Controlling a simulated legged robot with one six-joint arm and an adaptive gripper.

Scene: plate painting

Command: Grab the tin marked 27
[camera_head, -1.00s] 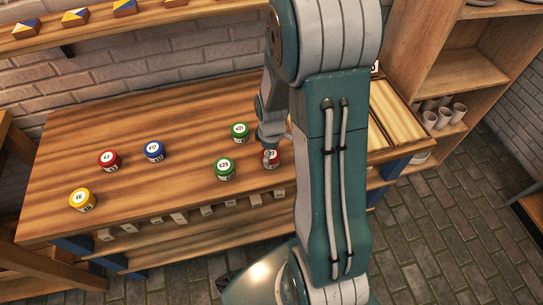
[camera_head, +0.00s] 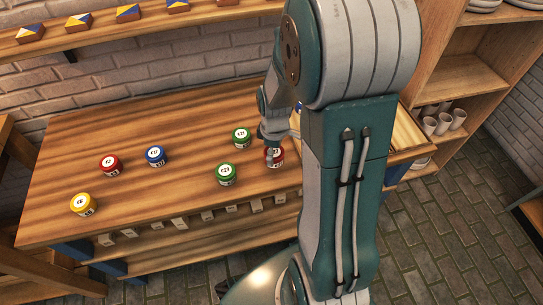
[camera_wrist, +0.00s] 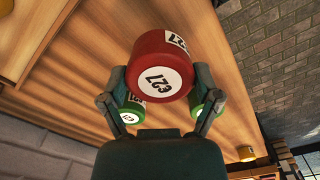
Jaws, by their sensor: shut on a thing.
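The red tin marked 27 (camera_wrist: 160,62) is between the two fingers of my gripper (camera_wrist: 158,84) in the wrist view, its white label facing the camera. The fingers are closed on its sides. In the head view the red tin (camera_head: 275,157) is at my gripper (camera_head: 271,138), near the table's front right, partly covered by a finger. It appears slightly above the tabletop, though the gap is hard to make out.
Two green tins (camera_head: 241,138) (camera_head: 227,174) stand close on the left. A blue tin (camera_head: 155,156), another red tin (camera_head: 110,165) and a yellow tin (camera_head: 83,204) stand farther left on the wooden table (camera_head: 180,205). White cups (camera_head: 443,123) sit in the right shelf.

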